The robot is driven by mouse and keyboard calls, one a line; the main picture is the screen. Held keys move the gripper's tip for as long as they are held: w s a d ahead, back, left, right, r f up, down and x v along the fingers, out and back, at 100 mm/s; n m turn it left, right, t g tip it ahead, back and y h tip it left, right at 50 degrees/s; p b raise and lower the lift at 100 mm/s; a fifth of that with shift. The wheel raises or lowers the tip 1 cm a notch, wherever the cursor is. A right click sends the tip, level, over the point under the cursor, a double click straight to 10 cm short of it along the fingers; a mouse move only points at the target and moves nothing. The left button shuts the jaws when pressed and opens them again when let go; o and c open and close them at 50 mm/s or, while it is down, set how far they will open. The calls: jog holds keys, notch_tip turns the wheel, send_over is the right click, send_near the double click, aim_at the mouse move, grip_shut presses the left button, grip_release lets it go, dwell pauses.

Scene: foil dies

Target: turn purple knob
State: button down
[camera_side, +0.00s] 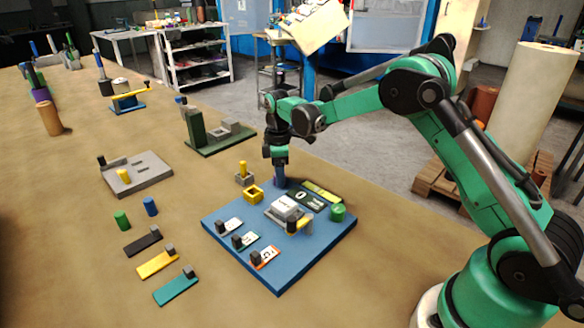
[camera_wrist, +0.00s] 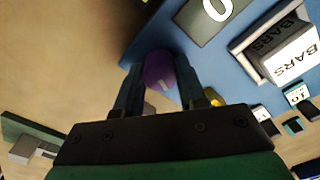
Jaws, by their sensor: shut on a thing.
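The purple knob (camera_wrist: 160,70) sits between the two fingers of my gripper (camera_wrist: 159,86) in the wrist view, with a small pale mark on its face. The fingers are shut on its two sides. In the side view my gripper (camera_side: 279,178) points straight down at the back corner of the blue board (camera_side: 278,283), and its fingers mostly hide the knob. A dark green panel with a white 0 (camera_side: 305,198) is beside it; the panel also shows at the top of the wrist view (camera_wrist: 214,12).
The board also carries a grey block with a white top (camera_side: 285,208), a green knob (camera_side: 338,213) and several labelled switches along its front left edge. Coloured plates lie on the table at the left.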

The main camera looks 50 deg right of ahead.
jog(key=m, duration=0.5)
jog(key=shift+m, duration=0.3)
jog(key=m, duration=0.4)
jog(key=shift+m, duration=0.4)
jog(key=c, duration=0.5)
grip_release()
jog(key=shift+r, duration=2.85)
